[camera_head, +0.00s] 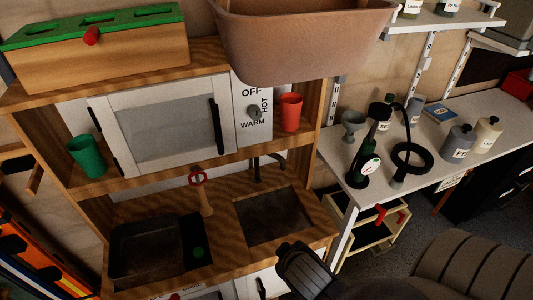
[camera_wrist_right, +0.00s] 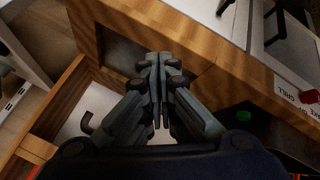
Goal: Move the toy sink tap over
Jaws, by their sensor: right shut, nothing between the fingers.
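The toy sink tap (camera_head: 257,168) is a thin dark hooked spout behind the brown sink basin (camera_head: 270,218) of the wooden toy kitchen. Its dark hook also shows in the right wrist view (camera_wrist_right: 89,122), left of my fingers. My right gripper (camera_head: 288,254) is at the front right of the basin in the head view, apart from the tap. In the right wrist view its fingers (camera_wrist_right: 157,60) are together and empty, over the basin (camera_wrist_right: 122,55). My left gripper is not in view.
A wooden utensil with a red ring (camera_head: 201,192) stands left of the basin. A dark pan (camera_head: 148,250) sits further left. A red cup (camera_head: 290,112) and green cup (camera_head: 87,157) stand on the shelf above. A large brown tub (camera_head: 305,40) overhangs the top.

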